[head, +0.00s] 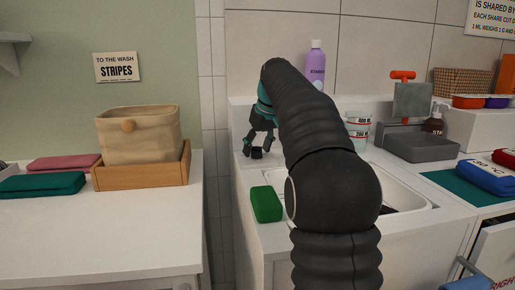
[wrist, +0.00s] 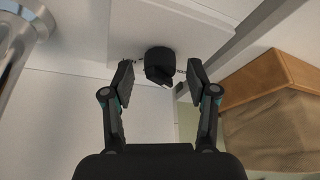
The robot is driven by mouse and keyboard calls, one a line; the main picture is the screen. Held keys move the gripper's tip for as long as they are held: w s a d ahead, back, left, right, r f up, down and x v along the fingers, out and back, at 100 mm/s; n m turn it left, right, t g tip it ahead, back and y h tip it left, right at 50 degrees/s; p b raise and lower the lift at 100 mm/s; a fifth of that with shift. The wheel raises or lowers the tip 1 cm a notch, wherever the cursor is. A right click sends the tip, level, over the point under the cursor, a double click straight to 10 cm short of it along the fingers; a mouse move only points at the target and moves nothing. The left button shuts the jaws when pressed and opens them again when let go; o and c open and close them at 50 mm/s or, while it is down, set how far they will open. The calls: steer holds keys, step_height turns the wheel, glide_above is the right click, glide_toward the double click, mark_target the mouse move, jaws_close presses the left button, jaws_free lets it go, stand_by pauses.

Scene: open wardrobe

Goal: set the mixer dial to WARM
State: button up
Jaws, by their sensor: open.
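The mixer dial (wrist: 159,62) is a small black knob on a pale panel, with a light mark on its lower edge in the wrist view. My gripper (wrist: 160,82) is open, with one finger on each side of the dial in that view and a visible gap on both sides. Small dark markings beside the dial are partly hidden by the fingertips and too small to read. In the head view my gripper (head: 261,143) points down beside the sink, and the dark dial (head: 257,153) shows below its fingers. I cannot tell which setting the dial points to.
A green block (head: 266,204) lies on the sink's front left corner. A purple bottle (head: 315,65) stands behind my arm. A beige basket (head: 138,133) in a wooden tray (head: 140,177) stands on the left counter. A metal pipe (wrist: 22,40) is at the wrist view's upper left.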

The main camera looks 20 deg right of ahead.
steer(key=shift+f, duration=0.2)
jaws_close()
steer(key=shift+a+m, duration=0.1)
steer(key=shift+m, duration=0.3)
steer(key=m+h, duration=0.2)
steer(key=m, duration=0.2)
steer(key=shift+w+a+m, duration=0.1)
steer(key=shift+a+m, duration=0.05)
steer(key=shift+m, duration=0.15)
steer(key=m+h, duration=0.1)
steer(key=m, duration=0.2)
steer(key=m+g+h, duration=0.1)
steer(key=m, duration=0.2)
steer(key=shift+g, duration=0.3)
steer(key=shift+m, duration=0.3)
